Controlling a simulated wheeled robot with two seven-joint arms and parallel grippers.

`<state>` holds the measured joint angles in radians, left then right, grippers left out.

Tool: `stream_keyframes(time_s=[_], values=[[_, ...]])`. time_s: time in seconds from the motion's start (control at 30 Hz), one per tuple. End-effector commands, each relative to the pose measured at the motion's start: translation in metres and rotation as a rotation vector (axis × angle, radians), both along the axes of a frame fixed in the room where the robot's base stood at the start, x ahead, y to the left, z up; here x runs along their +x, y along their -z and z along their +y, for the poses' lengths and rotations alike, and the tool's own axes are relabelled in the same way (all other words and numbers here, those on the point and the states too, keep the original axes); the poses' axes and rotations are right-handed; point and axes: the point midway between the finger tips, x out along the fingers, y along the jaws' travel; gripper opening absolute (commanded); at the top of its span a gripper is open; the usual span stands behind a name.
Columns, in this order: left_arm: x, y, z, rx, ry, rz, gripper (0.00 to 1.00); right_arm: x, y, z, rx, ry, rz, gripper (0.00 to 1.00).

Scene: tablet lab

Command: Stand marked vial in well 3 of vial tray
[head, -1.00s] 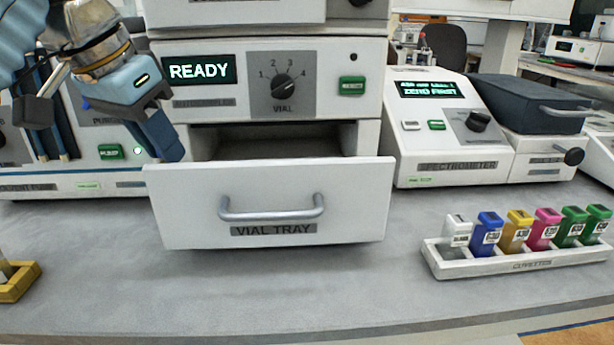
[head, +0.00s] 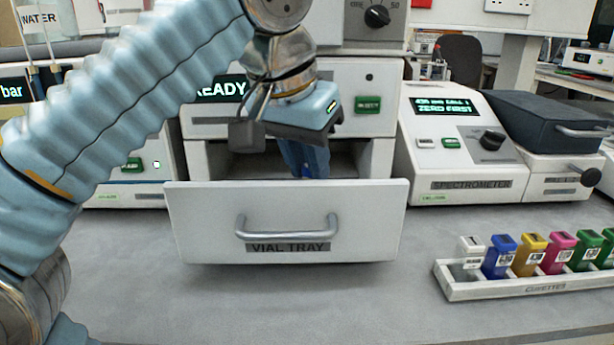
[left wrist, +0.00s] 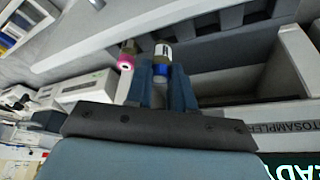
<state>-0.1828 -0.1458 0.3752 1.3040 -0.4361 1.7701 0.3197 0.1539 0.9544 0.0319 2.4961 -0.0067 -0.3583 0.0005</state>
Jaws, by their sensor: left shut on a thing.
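The vial tray (head: 200,222) is a white drawer, pulled out below the display partly reading READY. My left gripper (head: 306,172) is over the drawer opening, its blue fingers pointing down behind the drawer front. In the left wrist view my left gripper (left wrist: 163,72) is shut on a vial (left wrist: 163,53) with a pale band and a blue part. The fingers hide the vial in the head view. A pink-ended vial (left wrist: 126,62) shows just left of the fingers in the left wrist view. The well numbers cannot be read. My right gripper is not in view.
The drawer handle (head: 287,231) sticks out in front. A cuvette rack (head: 500,290) with several coloured cuvettes stands on the right of the bench. The spectrometer (head: 455,150) stands behind it. The bench in front of the drawer is clear.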

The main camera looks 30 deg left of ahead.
Motion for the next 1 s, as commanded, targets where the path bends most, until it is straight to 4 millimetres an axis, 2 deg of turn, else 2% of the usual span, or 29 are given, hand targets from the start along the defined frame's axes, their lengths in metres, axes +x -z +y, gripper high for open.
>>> stream_keyframes(time_s=[0.1,0.17,0.57,0.6,0.73,0.77,1.0], values=[[-0.001,0.021,0.001,0.001,-0.001,0.002,0.0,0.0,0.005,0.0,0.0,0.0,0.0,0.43],[-0.001,0.027,0.001,0.001,0.0,0.002,0.0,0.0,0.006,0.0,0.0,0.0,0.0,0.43],[-0.001,0.032,0.001,0.0,-0.001,0.001,0.0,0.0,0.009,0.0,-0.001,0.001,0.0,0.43],[-0.001,0.032,0.001,0.0,-0.001,0.001,0.26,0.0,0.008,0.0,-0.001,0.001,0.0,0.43],[-0.001,0.031,0.001,0.0,-0.001,0.001,0.46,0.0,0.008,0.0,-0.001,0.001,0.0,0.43],[-0.001,0.031,0.001,0.0,-0.001,0.001,0.48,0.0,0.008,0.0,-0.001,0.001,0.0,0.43],[0.0,0.03,0.001,-0.001,0.0,0.001,0.48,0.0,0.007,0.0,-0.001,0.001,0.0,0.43]])
